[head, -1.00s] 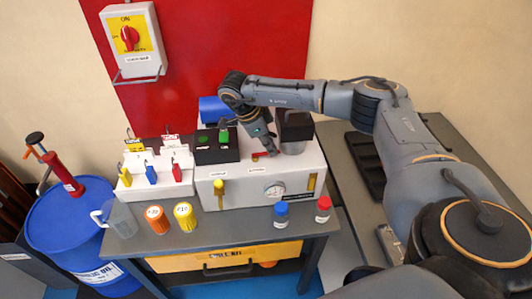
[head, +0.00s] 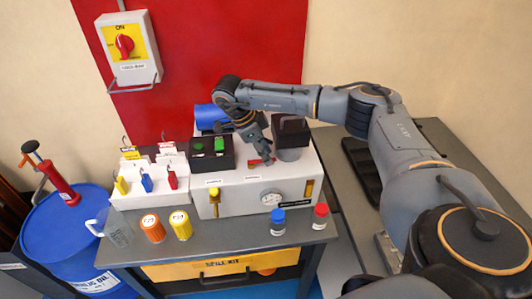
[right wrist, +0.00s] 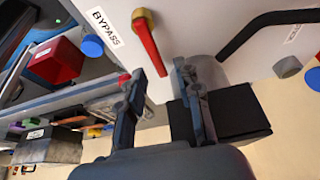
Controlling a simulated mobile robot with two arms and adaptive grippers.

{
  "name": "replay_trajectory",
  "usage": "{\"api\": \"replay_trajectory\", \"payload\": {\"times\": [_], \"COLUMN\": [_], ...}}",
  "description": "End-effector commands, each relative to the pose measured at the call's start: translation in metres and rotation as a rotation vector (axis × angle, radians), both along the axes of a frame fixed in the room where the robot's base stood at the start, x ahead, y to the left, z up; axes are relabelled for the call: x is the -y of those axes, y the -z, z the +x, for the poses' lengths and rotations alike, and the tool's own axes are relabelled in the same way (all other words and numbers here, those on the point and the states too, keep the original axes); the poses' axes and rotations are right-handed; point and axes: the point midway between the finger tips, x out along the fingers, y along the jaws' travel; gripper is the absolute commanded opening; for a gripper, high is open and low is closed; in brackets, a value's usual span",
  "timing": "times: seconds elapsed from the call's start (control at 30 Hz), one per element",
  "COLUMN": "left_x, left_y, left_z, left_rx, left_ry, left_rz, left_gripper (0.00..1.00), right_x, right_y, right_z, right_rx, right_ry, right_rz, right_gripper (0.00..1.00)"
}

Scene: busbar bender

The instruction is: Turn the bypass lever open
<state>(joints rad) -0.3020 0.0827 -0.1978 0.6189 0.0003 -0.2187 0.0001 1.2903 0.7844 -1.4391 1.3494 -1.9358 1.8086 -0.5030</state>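The bypass lever (right wrist: 151,46) is a red bar on a yellow-orange hub, beside the BYPASS label (right wrist: 105,27) in the right wrist view. In the head view the lever (head: 259,162) is a small red shape on top of the white pump unit (head: 240,195), partly hidden by my gripper. My right gripper (right wrist: 155,73) is open, with its fingers apart and the lever's free end between them, nearer the right finger. I cannot tell whether that finger touches it. It also shows in the head view (head: 264,155), pointing down. My left gripper is not in view.
A black box with green buttons (head: 213,152) and a dark block (head: 291,130) stand close to my gripper. A yellow handle (head: 214,197) and a gauge (head: 272,198) are on the unit's front. Blue-capped (head: 278,222) and red-capped (head: 320,217) bottles stand in front.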

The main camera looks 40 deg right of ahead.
Motion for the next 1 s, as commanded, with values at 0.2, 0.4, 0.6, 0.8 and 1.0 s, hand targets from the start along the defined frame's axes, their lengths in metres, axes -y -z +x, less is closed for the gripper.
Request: {"api": "replay_trajectory", "payload": {"times": [0.2,0.4,0.6,0.8,1.0], "left_x": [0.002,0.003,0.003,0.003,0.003], "left_y": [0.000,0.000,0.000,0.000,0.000], "left_z": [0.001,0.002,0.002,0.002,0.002], "left_rx": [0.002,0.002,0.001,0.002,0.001], "left_ry": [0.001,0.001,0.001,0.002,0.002], "left_rz": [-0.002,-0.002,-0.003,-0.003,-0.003], "left_gripper": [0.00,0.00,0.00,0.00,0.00], "right_x": [-0.014,-0.028,-0.037,-0.039,-0.039], "right_y": [-0.037,-0.076,-0.100,-0.107,-0.107], "right_z": [0.009,0.017,0.021,0.022,0.022], "right_rx": [0.007,0.005,0.003,0.002,0.002], "right_ry": [-0.002,-0.002,-0.001,-0.001,-0.001], "right_rz": [0.001,0.000,-0.001,-0.001,-0.001], "right_gripper": [0.34,0.34,0.34,0.34,0.34]}}
